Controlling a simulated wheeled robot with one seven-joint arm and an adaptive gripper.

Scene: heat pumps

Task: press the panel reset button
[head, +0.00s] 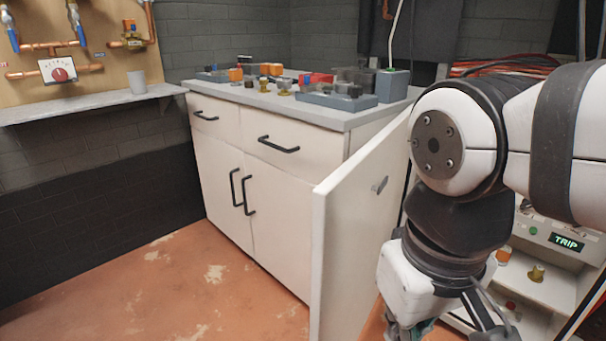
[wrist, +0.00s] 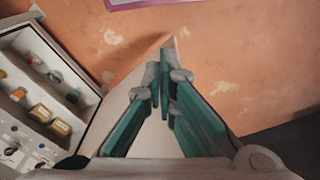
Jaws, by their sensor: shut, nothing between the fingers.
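The open panel (head: 544,238) is at the right of the head view, partly hidden behind my arm. Its lit display (head: 566,242) reads TRIP in green. A small round green button or lamp (head: 533,230) sits left of the display. I cannot tell which control is the reset button. In the wrist view the panel's white case (wrist: 20,45) is at the left edge, with several knobs and fittings inside. My gripper (wrist: 164,85) has its teal fingers together and empty, pointing over the floor, apart from the panel. In the head view its fingertips are cut off at the bottom edge.
A white door (head: 350,235) stands open between the cabinet and my arm. The white cabinet (head: 225,160) has a grey top crowded with small parts and trays. The floor (head: 170,290) at front left is clear.

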